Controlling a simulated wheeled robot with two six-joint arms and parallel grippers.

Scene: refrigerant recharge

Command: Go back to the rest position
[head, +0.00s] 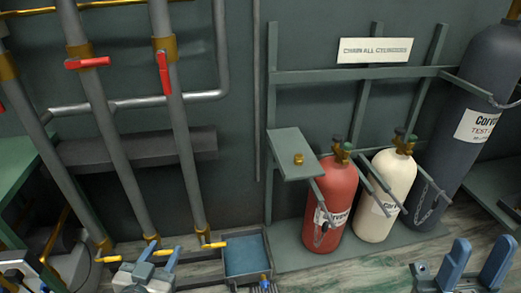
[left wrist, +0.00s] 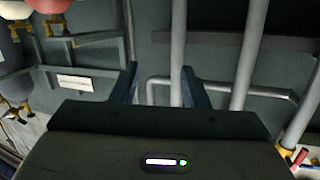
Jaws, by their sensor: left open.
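My left gripper (head: 159,255) is at the bottom of the head view, left of the blue tray, with its two blue fingers apart. The left wrist view shows the same fingers (left wrist: 160,82) spread with nothing between them. My right gripper (head: 478,258) is at the lower right of the head view, its blue fingers wide apart and empty, in front of the cylinder rack. Neither gripper holds anything.
A red cylinder (head: 335,205), a white cylinder (head: 378,215) and a tall dark cylinder (head: 460,140) stand in the rack. A small shelf (head: 290,145) holds a brass fitting (head: 298,159). Grey pipes with red-handled valves (head: 87,63) stand left. A blue tray (head: 268,245) is on the floor.

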